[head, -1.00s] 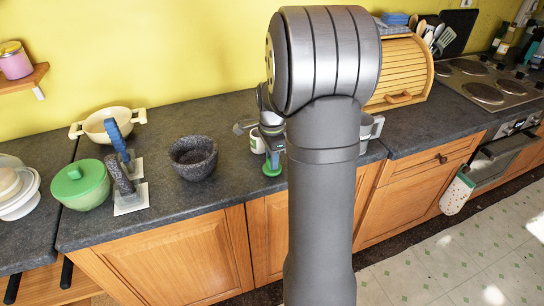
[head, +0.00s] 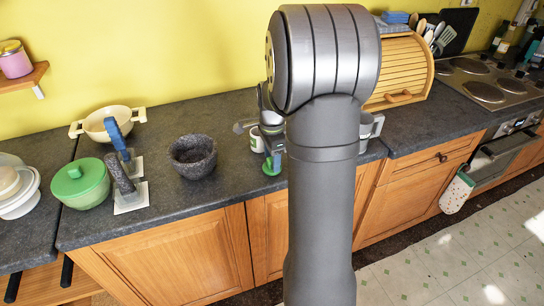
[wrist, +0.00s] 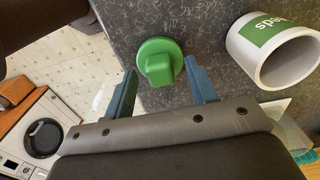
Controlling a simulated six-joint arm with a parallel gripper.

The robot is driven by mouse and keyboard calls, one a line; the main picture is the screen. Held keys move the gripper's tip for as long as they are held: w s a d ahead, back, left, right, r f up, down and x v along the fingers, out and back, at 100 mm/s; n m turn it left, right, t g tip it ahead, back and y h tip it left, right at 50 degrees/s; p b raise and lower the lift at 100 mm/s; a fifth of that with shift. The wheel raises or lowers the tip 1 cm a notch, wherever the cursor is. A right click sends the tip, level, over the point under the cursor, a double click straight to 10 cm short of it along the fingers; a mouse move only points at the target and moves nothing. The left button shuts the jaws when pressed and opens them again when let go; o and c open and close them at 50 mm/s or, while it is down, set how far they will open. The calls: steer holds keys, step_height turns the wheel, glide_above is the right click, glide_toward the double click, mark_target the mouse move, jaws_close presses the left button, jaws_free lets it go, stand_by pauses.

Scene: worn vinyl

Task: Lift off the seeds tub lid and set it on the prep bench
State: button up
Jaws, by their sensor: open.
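The green seeds tub lid (wrist: 158,60), a round disc with a raised grip, lies on the dark speckled worktop (head: 230,205) near its front edge. It also shows in the head view (head: 271,168). The white seeds tub (wrist: 285,62), with a green label, stands uncovered on the worktop to the right of the lid in the wrist view. In the head view the tub (head: 256,143) is partly hidden by my arm. My gripper (wrist: 162,80) is open and empty, its blue fingers apart with the lid in line with the gap between them.
A stone mortar (head: 193,160), a lidded green pot (head: 80,186) and a cream pan (head: 108,125) stand to the left. Worktop between mortar and lid is clear.

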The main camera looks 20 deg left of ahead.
steer(key=shift+r, duration=0.15)
steer(key=shift+r, duration=3.85)
step_height(320, 180, up, 18)
steer(key=shift+f, duration=0.25)
steer(key=shift+f, duration=0.1)
step_height(320, 180, down, 17)
steer(key=shift+f, duration=0.2)
steer(key=shift+f, duration=3.95)
